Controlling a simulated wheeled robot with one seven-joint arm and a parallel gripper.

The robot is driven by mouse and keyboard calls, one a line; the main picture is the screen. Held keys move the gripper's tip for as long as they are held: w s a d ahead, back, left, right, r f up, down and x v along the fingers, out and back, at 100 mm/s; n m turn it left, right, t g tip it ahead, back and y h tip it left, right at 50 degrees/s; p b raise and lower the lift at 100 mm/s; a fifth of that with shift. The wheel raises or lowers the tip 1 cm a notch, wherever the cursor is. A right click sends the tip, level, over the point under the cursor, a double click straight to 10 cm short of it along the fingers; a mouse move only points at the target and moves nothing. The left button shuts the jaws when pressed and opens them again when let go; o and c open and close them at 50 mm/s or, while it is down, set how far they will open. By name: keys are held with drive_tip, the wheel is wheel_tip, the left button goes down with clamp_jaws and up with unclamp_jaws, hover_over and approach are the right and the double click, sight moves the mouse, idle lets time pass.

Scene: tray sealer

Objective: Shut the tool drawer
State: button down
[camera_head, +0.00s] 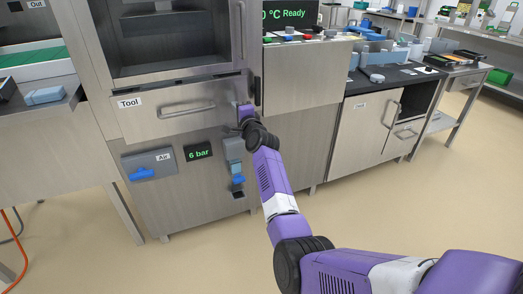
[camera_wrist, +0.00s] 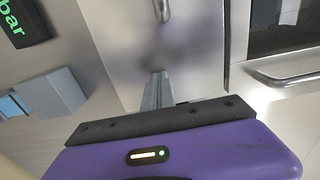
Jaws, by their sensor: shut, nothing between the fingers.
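The tool drawer (camera_head: 160,124) is a steel front with a "Tool" label and a bar handle (camera_head: 187,111), under the glazed chamber of the machine. It sits near the machine's face; I cannot tell whether a small gap is left. My gripper (camera_head: 244,108) is at the right end of the drawer front, right of the handle. In the wrist view my gripper (camera_wrist: 158,78) has its fingers together and empty, pointing at the steel drawer front (camera_wrist: 125,55). The tips are at or very close to it; contact is unclear. The handle end (camera_wrist: 162,9) shows above them.
Below the drawer are an air valve with a blue lever (camera_head: 142,174), a "6 bar" display (camera_head: 198,151) and a grey unit with blue parts (camera_head: 235,162). A steel box with buttons (camera_head: 302,78) juts out right of my gripper. The floor in front is clear.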

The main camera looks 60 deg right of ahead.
drive_tip(key=shift+r+b+x, duration=0.25)
drive_tip(key=shift+b+x, duration=0.1)
drive_tip(key=shift+x, duration=0.8)
drive_tip(key=shift+w, duration=0.1)
drive_tip(key=shift+a, duration=0.1)
